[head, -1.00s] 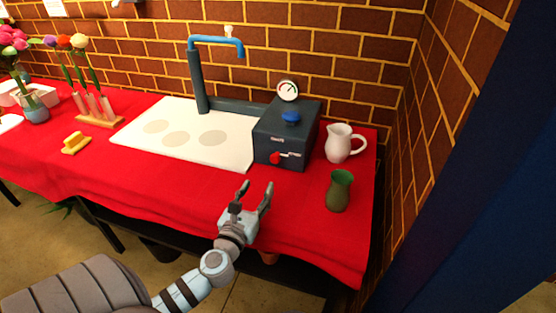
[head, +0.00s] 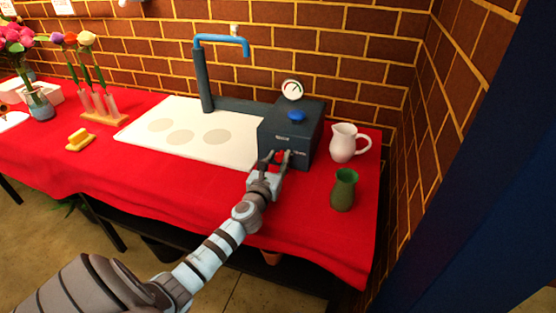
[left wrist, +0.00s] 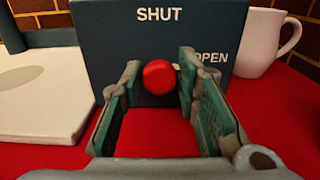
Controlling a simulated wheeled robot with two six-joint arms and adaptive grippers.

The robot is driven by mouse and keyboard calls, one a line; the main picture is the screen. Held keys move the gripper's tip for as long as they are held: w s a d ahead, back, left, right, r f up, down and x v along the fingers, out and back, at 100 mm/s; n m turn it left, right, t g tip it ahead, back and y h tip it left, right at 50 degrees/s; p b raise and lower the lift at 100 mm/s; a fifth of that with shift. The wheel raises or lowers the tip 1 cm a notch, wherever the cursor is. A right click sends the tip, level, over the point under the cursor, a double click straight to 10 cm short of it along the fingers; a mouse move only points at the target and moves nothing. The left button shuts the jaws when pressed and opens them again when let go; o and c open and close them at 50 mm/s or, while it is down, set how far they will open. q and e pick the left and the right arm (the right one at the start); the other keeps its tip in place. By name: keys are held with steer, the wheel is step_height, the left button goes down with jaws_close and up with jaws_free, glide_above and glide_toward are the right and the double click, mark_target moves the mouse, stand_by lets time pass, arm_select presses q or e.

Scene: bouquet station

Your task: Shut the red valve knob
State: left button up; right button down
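The red valve knob (left wrist: 159,77) is on the front of a dark blue-grey box (left wrist: 110,45). The box is marked SHUT above the knob and OPEN to its right. A small pale tip shows at the knob's right side, on the OPEN side; the rest of the lever is hidden. My left gripper (left wrist: 156,92) is open, with one finger on each side of the knob and gaps showing between. In the head view the left gripper (head: 276,158) is at the box front and partly covers the knob. My right gripper is not in view.
A blue knob (head: 297,115) and a gauge (head: 292,90) top the box. A white pitcher (head: 343,144) and a green vase (head: 343,190) stand to its right. A white board (head: 160,152) lies left, under a blue tap (head: 222,40). The red cloth in front is mostly clear.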

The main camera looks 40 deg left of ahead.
arm_select(q)
jaws_close()
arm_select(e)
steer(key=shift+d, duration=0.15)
